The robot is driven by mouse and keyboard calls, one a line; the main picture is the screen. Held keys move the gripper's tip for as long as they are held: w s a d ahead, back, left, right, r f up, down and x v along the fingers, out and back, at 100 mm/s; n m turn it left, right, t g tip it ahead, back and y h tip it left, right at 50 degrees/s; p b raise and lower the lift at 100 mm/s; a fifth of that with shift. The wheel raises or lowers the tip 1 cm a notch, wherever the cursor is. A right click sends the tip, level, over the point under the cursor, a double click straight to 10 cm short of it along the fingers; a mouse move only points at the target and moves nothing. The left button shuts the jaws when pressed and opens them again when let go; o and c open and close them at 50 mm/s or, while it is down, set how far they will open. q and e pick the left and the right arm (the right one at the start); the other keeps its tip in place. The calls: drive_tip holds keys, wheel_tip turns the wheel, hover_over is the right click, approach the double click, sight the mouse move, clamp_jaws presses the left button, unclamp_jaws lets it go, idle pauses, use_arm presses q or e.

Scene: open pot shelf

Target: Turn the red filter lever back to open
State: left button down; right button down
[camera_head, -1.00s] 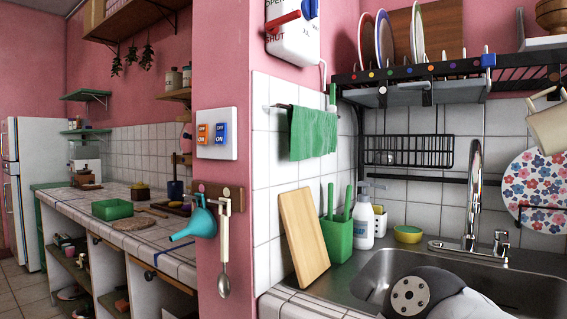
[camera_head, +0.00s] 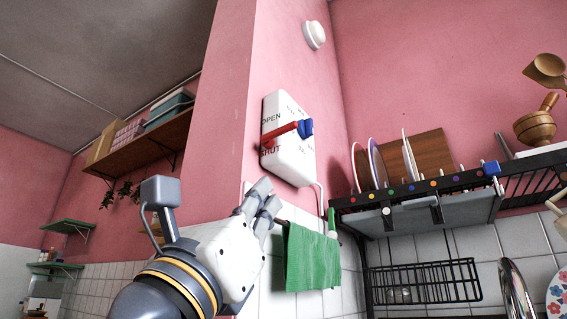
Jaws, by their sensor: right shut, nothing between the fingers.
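The red filter lever (camera_head: 281,132) is on a white wall-mounted filter box (camera_head: 289,165) on the pink pillar. Its free end points left and slightly down, close to the word SHUT and below the word OPEN. A blue part (camera_head: 306,128) sits at its right end. My right gripper (camera_head: 265,196) is below the box, a short way under the lever and apart from it. Its fingers are shut and empty, pointing up and to the right. My left gripper is not in view.
A green towel (camera_head: 311,258) hangs on a rail just right of my right gripper. A black dish rack (camera_head: 415,195) with plates juts out at the right. A wooden shelf (camera_head: 140,142) is at the left. The wall around the box is clear.

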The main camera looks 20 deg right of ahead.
sight(280, 135)
drive_tip(key=shift+r, duration=0.1)
